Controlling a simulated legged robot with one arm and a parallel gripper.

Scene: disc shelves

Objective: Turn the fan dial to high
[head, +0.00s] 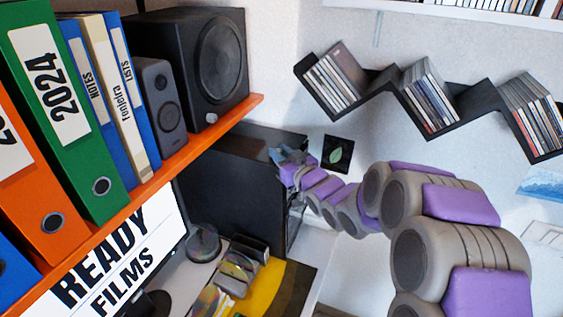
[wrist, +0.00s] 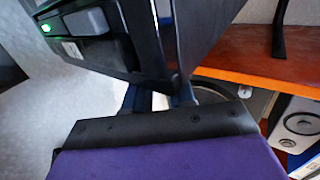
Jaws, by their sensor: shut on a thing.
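The black computer tower (head: 235,180) stands under the orange shelf in the head view. My gripper (head: 288,158) is at the upper part of its right-hand side. In the wrist view, my gripper (wrist: 158,100) has its blue-grey fingers against the dark casing (wrist: 150,35), at a lower corner of it. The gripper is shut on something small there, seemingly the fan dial. The dial's face and setting are hidden by the casing and my fingers. A green light (wrist: 46,28) glows on the panel at the upper left of the wrist view.
The orange shelf (head: 205,130) carries binders and a large speaker (head: 200,60) close to the tower. A zigzag black disc shelf (head: 385,75) hangs on the right wall. A desk with a monitor (head: 130,255) and discs (head: 238,270) lies below.

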